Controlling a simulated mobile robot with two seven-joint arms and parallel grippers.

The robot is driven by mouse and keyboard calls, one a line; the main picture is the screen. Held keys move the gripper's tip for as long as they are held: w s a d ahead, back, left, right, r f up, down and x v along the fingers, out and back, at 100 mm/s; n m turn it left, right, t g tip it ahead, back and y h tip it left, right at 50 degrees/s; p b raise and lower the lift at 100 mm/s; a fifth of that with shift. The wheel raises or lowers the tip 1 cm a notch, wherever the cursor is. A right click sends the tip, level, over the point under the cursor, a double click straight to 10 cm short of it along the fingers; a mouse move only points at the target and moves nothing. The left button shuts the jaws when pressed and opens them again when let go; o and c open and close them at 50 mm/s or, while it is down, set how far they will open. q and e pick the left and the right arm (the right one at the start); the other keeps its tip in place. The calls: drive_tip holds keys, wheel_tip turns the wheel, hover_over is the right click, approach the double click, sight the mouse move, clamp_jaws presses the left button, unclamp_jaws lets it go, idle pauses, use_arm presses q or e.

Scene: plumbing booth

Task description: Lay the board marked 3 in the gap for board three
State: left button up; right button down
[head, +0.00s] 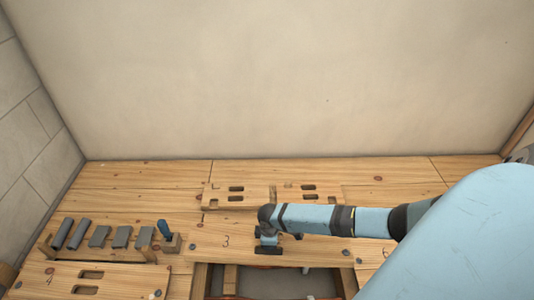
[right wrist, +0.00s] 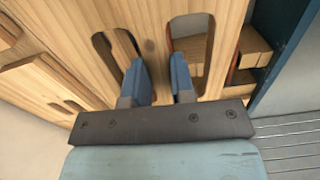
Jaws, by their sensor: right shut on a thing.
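The board marked 3 (head: 220,242) is a pale wooden board in the middle of the head view. It also shows in the right wrist view (right wrist: 160,25), with two long hand slots. My right gripper (right wrist: 158,75) has a finger in each slot and is shut on the strip of wood between them. In the head view my right gripper (head: 268,247) and arm hide part of the board. A dark floor opening (head: 285,284) shows in front of the board's near edge. I cannot tell whether the board is resting or held slightly up. My left gripper is not in view.
A slotted board marked 4 (head: 50,284) lies at the front left. Two slotted boards (head: 221,200) (head: 327,192) lie behind. A wooden rack (head: 98,252) with several grey pieces and a blue-handled tool (head: 164,228) stands at left. A plain wall (head: 300,80) closes the back.

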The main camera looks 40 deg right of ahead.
drive_tip(key=shift+s+d+f+n, duration=0.2)
drive_tip(key=shift+s+d+f, duration=0.1)
drive_tip(key=shift+f, duration=0.25)
drive_tip(key=shift+s+d+f+n, duration=0.2)
drive_tip(key=shift+d+f, duration=0.1)
drive_tip(key=shift+f, duration=0.5)
use_arm(q)
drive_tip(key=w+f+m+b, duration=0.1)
drive_tip(key=b, duration=0.1)
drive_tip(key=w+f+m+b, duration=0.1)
drive_tip(key=b, duration=0.2)
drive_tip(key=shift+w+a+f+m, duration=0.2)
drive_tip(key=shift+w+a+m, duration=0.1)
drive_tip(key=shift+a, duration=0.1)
use_arm(e)
wheel_tip(320, 180, down, 5)
drive_tip(key=shift+r, duration=0.15)
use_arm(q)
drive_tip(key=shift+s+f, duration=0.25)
use_arm(e)
drive_tip(key=shift+d, duration=0.1)
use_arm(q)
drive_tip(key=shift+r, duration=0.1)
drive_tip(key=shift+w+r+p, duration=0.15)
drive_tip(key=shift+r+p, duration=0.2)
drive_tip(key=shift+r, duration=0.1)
